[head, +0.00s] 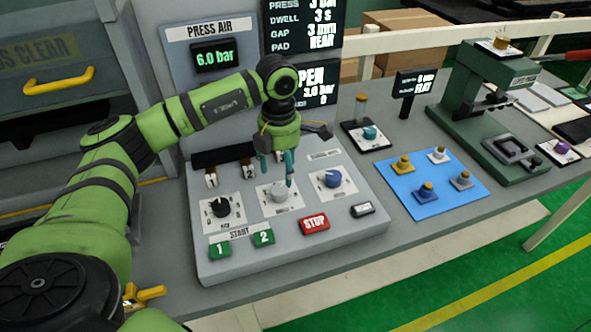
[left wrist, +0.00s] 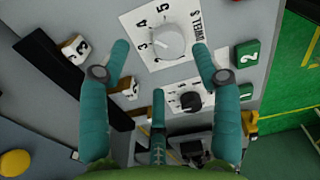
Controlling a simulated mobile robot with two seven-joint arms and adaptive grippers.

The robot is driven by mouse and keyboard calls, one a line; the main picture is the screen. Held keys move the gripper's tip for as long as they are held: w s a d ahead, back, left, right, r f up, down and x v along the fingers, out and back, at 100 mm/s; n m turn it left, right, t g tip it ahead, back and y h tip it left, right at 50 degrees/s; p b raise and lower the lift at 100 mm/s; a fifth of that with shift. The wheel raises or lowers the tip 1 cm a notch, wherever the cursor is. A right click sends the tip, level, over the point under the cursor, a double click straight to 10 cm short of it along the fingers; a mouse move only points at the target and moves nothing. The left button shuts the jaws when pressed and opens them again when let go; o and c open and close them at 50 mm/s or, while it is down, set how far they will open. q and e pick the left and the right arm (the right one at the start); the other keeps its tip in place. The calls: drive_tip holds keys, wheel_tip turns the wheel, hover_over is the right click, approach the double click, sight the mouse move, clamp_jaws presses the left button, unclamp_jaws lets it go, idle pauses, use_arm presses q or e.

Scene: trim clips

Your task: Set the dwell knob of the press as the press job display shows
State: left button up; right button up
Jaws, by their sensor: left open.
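The press panel (head: 345,240) carries three round knobs. The dwell knob (head: 279,190) is pale grey, in the middle, on a white dial plate. In the left wrist view, the dwell knob (left wrist: 168,42) shows ahead, with 3, 4, 5 and "DWELL S" on its plate; I cannot tell its setting surely. My left gripper (head: 277,175) is open above it, teal fingers pointing down. In the wrist view two fingertips lie to either side of the knob, a third below; contact cannot be told. The press job display (head: 303,25) reads DWELL 3 s. The right gripper is not in view.
A black knob (head: 220,207) is left of the dwell knob, a blue knob (head: 332,179) right. Green buttons 1 (head: 219,250) and 2 (head: 264,238) and a red STOP button (head: 314,223) sit in front. A blue mat (head: 408,178) with several small parts lies at right.

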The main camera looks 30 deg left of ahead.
sight(279, 189)
use_arm(q)
drive_tip(key=shift+s+f, duration=0.2)
drive_tip(key=f+p, duration=0.1)
drive_tip(key=f, duration=0.1)
drive_tip(key=s+f+p, duration=0.1)
drive_tip(key=f, duration=0.1)
drive_tip(key=shift+s+f, duration=0.1)
drive_tip(key=shift+s, duration=0.1)
drive_tip(key=shift+w+f, duration=0.2)
drive_tip(key=shift+f, duration=0.75)
drive_tip(key=c, duration=1.1)
drive_tip(key=shift+c, duration=0.2)
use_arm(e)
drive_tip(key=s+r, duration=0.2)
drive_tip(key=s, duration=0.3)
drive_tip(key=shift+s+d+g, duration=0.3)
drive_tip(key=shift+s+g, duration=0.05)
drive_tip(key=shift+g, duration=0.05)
